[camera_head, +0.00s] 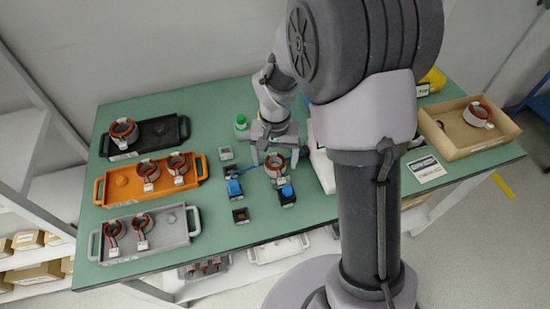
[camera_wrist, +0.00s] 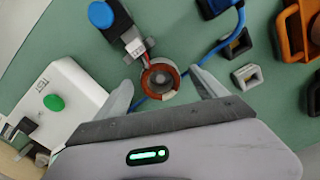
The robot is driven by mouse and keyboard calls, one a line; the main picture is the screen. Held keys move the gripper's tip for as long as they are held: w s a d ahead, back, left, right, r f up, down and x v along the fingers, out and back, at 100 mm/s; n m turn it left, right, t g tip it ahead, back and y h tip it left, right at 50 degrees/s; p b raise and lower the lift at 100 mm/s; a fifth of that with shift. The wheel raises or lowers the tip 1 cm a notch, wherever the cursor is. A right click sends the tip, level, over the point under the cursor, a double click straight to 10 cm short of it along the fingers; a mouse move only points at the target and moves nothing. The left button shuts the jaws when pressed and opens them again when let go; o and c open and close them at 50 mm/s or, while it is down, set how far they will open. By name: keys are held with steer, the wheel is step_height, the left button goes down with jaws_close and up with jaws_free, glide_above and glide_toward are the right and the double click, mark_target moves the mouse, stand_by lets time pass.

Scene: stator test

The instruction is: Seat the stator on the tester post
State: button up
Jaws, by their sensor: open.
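A stator (camera_head: 275,162) with a copper-red ring and a white-tagged lead stands on the green table, beside a blue-topped block (camera_head: 286,194). In the wrist view the stator (camera_wrist: 160,78) lies between the fingertips, with its lead running to the blue-topped block (camera_wrist: 102,15). My gripper (camera_head: 273,156) is open, its fingers on either side of the stator with gaps showing; it also shows in the wrist view (camera_wrist: 161,76). The tester post is not distinct; I cannot tell whether the stator is around it.
A white box with a green button (camera_wrist: 65,95) is close by, with a blue cable (camera_wrist: 215,48). Black (camera_head: 117,156), orange (camera_head: 105,200) and grey (camera_head: 170,243) trays line the left; each holds stators. A cardboard box (camera_head: 455,150) with a stator is at right.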

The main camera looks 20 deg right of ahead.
step_height(320, 180, up, 17)
steer(key=p, duration=0.7)
